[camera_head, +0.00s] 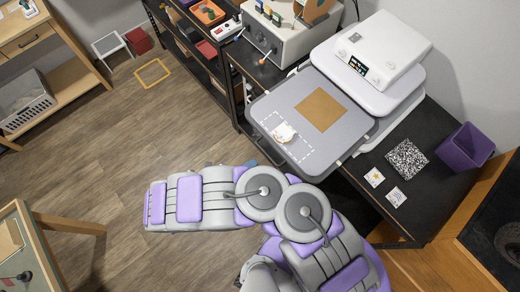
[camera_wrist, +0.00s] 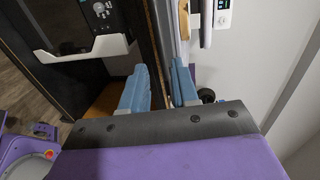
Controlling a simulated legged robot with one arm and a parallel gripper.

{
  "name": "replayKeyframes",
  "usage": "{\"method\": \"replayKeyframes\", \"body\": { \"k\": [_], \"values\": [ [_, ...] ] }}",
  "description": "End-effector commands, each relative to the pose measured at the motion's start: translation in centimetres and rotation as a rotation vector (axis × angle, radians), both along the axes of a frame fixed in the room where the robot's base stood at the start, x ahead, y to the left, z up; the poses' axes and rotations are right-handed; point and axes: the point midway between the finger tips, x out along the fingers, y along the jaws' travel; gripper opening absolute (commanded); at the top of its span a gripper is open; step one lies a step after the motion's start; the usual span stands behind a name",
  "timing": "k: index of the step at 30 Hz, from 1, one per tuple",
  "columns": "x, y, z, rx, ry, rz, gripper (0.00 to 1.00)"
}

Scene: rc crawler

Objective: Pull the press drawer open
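The press (camera_head: 370,55) is a white machine with a small display, on a dark bench at the upper right. Its grey drawer (camera_head: 345,152) sticks out from under the white head toward the lower left.
A control box (camera_head: 283,35) and dark shelf stand left of the press. A purple bin (camera_head: 465,147), a speckled square (camera_head: 406,160) and small cards are on the bench at right. A wooden table (camera_head: 33,240) is at lower left. The wood floor between is mostly clear.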

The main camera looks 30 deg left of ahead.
Motion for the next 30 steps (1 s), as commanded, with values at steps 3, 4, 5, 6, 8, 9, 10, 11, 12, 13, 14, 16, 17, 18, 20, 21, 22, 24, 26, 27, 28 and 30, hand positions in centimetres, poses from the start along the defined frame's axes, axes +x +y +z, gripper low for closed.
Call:
{"method": "replayKeyframes", "body": {
  "k": [3,4,5,6,8,9,10,11,12,13,14,16,17,18,20,21,22,24,26,27,28,30],
  "values": [
    [-2.6,1.1,0.4,0.006,0.005,0.003,0.29],
    [-3.1,1.3,0.6,0.005,0.005,0.001,0.29],
    [-3.6,1.5,0.7,0.004,0.002,0.001,0.29],
    [-4.3,1.8,0.8,0.004,0.003,0.003,0.29],
    [-5.4,2.1,1.0,0.004,0.006,0.003,0.29],
    [-5.9,2.4,1.1,0.006,0.005,0.002,0.29],
    [-6.3,2.5,1.2,0.005,0.005,0.001,0.29],
    [-6.6,2.6,1.3,0.003,0.003,0.001,0.29],
    [-6.9,2.7,1.4,0.002,0.003,0.000,0.29],
    [-7.1,2.8,1.4,0.002,0.003,0.000,0.29],
    [-7.3,2.8,1.5,0.001,0.004,-0.001,0.29],
    [-7.6,2.9,1.5,0.001,0.004,0.000,0.29],
    [-7.7,3.0,1.6,0.001,0.004,-0.001,0.29],
    [-7.8,3.0,1.6,0.001,0.004,-0.001,0.29],
    [-7.8,3.0,1.6,0.001,0.003,-0.001,0.29],
    [-7.8,3.0,1.6,0.001,0.003,-0.001,0.29],
    [-7.8,3.0,1.6,0.001,0.003,-0.001,0.29],
    [-7.8,3.0,1.6,0.001,0.003,-0.001,0.29],
    [-7.8,3.0,1.6,0.001,0.003,-0.001,0.29],
    [-7.8,3.0,1.6,0.001,0.003,-0.001,0.29],
    [-7.8,3.0,1.6,0.001,0.003,-0.001,0.29],
    [-7.8,3.0,1.6,0.001,0.003,-0.001,0.29]
  ]
}}
